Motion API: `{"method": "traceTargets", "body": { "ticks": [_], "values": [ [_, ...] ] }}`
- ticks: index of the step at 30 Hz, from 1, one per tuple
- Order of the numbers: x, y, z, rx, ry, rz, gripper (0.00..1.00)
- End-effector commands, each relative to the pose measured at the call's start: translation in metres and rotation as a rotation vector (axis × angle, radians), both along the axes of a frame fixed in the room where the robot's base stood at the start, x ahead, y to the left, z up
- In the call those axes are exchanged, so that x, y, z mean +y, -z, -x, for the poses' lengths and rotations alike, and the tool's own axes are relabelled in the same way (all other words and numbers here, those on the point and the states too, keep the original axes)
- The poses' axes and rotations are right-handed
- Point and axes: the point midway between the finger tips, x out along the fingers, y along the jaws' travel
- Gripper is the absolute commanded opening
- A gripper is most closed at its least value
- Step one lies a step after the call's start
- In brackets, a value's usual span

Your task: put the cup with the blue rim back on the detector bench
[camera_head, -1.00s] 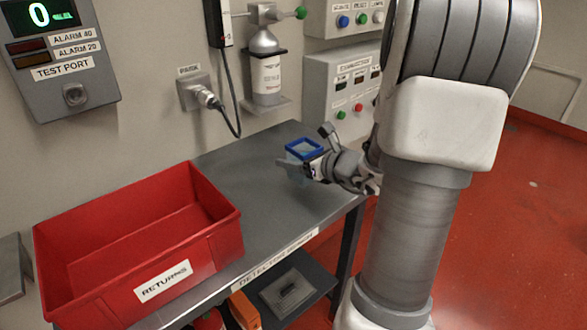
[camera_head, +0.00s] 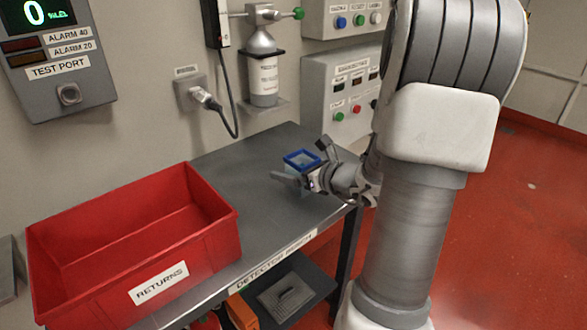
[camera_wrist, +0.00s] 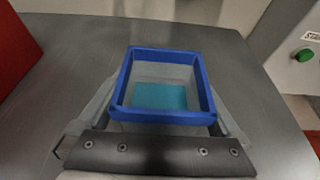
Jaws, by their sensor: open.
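The cup with the blue rim (camera_head: 302,159) is a square, clear-walled cup. It stands upright, apparently on the grey top of the detector bench (camera_head: 250,180), towards its right end. The wrist view shows the cup (camera_wrist: 165,90) from above, with a teal bottom or content inside. My gripper (camera_head: 305,166) is open around the cup, one finger on each side. In the wrist view the fingers of my gripper (camera_wrist: 162,122) lie low beside the cup's walls. The lower part of the cup is partly hidden by my gripper in the head view.
A red bin labelled RETURNS (camera_head: 160,283) stands on the left part of the bench. A gas bottle (camera_head: 262,78) and a socket with a cable (camera_head: 195,93) are on the wall behind. The bench top between bin and cup is clear.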

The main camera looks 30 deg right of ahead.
Motion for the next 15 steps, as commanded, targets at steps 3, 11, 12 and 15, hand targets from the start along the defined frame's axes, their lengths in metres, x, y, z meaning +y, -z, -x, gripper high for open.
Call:
{"method": "traceTargets", "body": {
  "ticks": [3, 11, 12, 15],
  "values": [
    [-0.002, -0.007, 0.007, 0.001, 0.002, 0.002, 1.0],
    [-0.009, -0.027, 0.059, 0.0, 0.005, 0.001, 1.0],
    [-0.011, -0.03, 0.067, 0.0, 0.006, 0.002, 1.0],
    [-0.012, -0.036, 0.085, 0.0, 0.004, 0.001, 1.0]
  ]
}}
